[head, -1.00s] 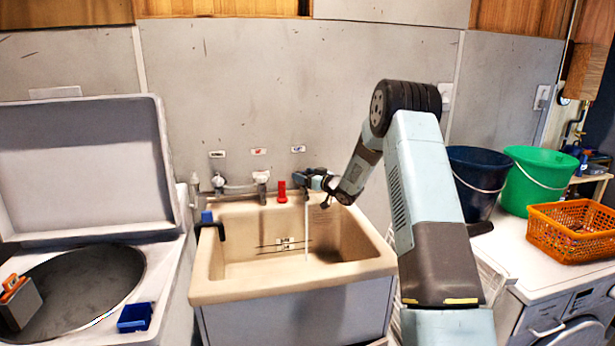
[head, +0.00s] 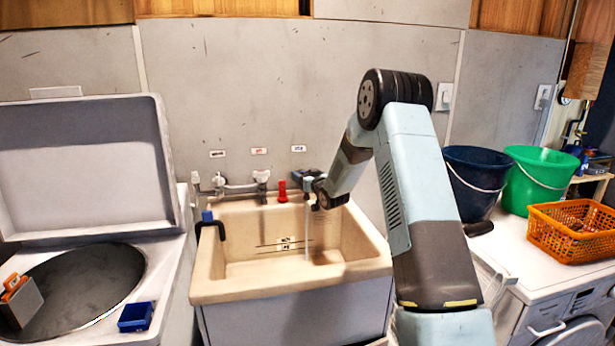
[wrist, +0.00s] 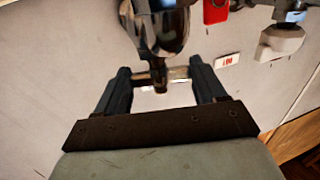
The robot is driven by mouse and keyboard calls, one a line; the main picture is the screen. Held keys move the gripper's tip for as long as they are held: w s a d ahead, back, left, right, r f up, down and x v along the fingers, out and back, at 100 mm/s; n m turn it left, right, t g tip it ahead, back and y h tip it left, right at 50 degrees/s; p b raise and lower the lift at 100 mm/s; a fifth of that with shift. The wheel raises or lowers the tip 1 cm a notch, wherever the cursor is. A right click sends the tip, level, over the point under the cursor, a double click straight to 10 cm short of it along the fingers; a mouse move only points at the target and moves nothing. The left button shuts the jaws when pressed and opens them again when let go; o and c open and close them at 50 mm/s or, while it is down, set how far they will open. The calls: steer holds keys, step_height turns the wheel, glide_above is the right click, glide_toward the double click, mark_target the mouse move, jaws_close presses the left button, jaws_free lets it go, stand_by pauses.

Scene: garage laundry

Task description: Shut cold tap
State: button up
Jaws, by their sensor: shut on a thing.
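The cold tap is the rightmost tap on the wall above the sink, mostly hidden by my gripper in the head view. The wrist view shows the tap's chrome body (wrist: 162,30) above the fingers, with its narrow end reaching down between them. My gripper (wrist: 164,82) has one finger on each side of a pale bar-like handle at this tap and is shut on it. In the head view my gripper (head: 308,180) is at the back right of the sink. A thin stream of water (head: 307,235) runs down below it into the basin.
A beige sink (head: 240,290) stands below. A red object (head: 282,192) is close left of my gripper. Another tap (head: 262,180) with a white handle is further left. An orange basket (head: 570,235), a green bucket (head: 540,180) and a dark blue bucket (head: 470,180) stand at right.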

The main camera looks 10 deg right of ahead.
steer(key=shift+a+r+m+t+h, duration=0.1)
steer(key=shift+m+t+h, duration=0.2)
steer(key=shift+m+h, duration=1.35)
steer(key=shift+h, duration=0.75)
steer(key=o, duration=1)
steer(key=shift+o, duration=0.2)
steer(key=s, duration=1.3)
steer(key=shift+s+a, duration=0.15)
steer(key=shift+s, duration=0.2)
